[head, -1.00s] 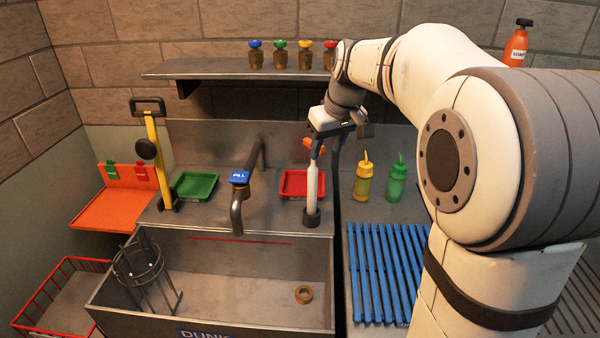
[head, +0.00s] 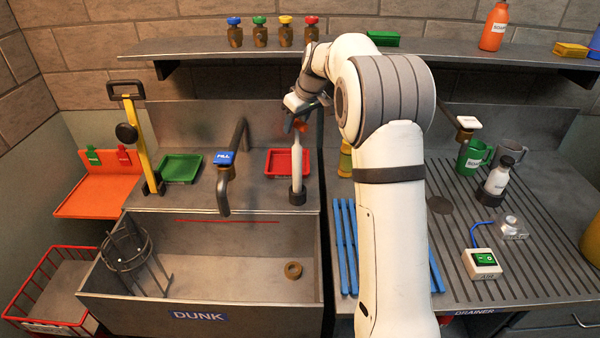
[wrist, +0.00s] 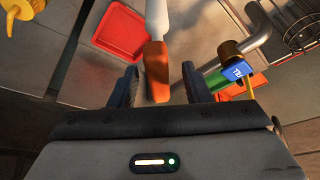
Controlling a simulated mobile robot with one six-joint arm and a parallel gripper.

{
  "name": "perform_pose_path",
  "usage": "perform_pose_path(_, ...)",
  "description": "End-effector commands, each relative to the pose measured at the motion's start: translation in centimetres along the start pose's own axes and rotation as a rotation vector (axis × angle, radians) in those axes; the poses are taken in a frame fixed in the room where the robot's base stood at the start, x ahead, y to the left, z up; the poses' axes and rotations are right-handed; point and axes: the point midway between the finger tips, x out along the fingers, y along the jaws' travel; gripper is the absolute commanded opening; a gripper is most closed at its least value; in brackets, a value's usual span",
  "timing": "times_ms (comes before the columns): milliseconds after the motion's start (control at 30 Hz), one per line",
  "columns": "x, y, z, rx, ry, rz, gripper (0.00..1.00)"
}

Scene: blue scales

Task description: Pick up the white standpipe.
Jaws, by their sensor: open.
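My gripper (wrist: 160,82) is open, with a gap showing on each side of the orange top. In the head view my gripper (head: 302,112) is just above the standpipe, and its fingers are partly hidden.
A tap with a blue FILL label (head: 224,158) stands left of the red tray, beside a green tray (head: 181,168). A shelf (head: 200,50) with several valves runs above. The DUNK sink (head: 200,298) lies in front. A yellow bottle (head: 345,160) is partly hidden by my arm.

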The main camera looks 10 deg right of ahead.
Motion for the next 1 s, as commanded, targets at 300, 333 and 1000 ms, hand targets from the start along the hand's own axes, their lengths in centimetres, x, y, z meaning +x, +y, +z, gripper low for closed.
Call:
perform_pose_path(300,1.48,-0.02,-0.03,0.0,0.001,0.001,0.44)
perform_pose_path(333,1.48,-0.02,-0.03,0.0,0.001,0.001,0.44)
perform_pose_path(1000,1.45,-0.08,-0.06,-0.001,0.001,0.0,0.0)
